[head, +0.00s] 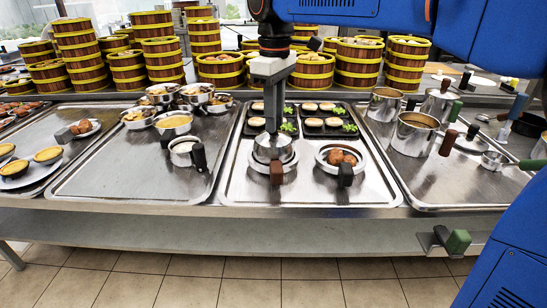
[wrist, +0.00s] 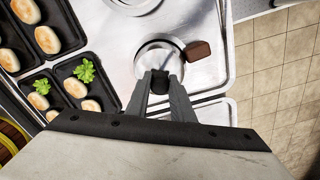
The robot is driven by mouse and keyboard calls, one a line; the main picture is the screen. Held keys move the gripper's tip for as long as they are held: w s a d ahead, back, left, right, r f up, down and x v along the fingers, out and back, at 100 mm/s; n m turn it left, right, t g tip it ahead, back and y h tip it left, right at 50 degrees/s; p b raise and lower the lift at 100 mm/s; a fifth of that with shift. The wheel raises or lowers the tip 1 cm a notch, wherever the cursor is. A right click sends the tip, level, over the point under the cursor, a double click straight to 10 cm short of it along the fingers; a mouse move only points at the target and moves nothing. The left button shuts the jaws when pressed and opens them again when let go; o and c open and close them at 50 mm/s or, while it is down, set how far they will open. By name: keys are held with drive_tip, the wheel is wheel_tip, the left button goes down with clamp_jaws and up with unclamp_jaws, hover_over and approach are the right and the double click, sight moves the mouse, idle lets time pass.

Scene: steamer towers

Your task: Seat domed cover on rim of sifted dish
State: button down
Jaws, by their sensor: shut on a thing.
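My gripper (head: 272,128) is shut on the dark knob of the domed cover (head: 272,149), a shiny metal lid, at the front left of the right-middle tray. In the wrist view my gripper (wrist: 159,84) grips the knob from above, and the cover (wrist: 163,58) shows past its fingers. The cover is directly over a round metal dish (head: 290,161) with a brown handle (head: 276,173); this handle also shows in the wrist view (wrist: 198,51). The cover hides the dish's contents. I cannot tell whether the cover touches the rim all round.
A metal dish (head: 323,155) with brown balls and a dark handle stands close to the right. Black trays (head: 318,131) of buns and greens are behind. Pots (head: 413,135) stand further right, bowls (head: 175,124) left. Steamer towers (head: 160,60) line the back. The tray's front strip is clear.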

drive_tip(key=shift+f, duration=0.3)
idle(0.5)
drive_tip(key=c, duration=1.5)
unclamp_jaws()
drive_tip(key=shift+o, duration=0.2)
wheel_tip(320, 180, up, 17)
drive_tip(key=shift+r, duration=0.2)
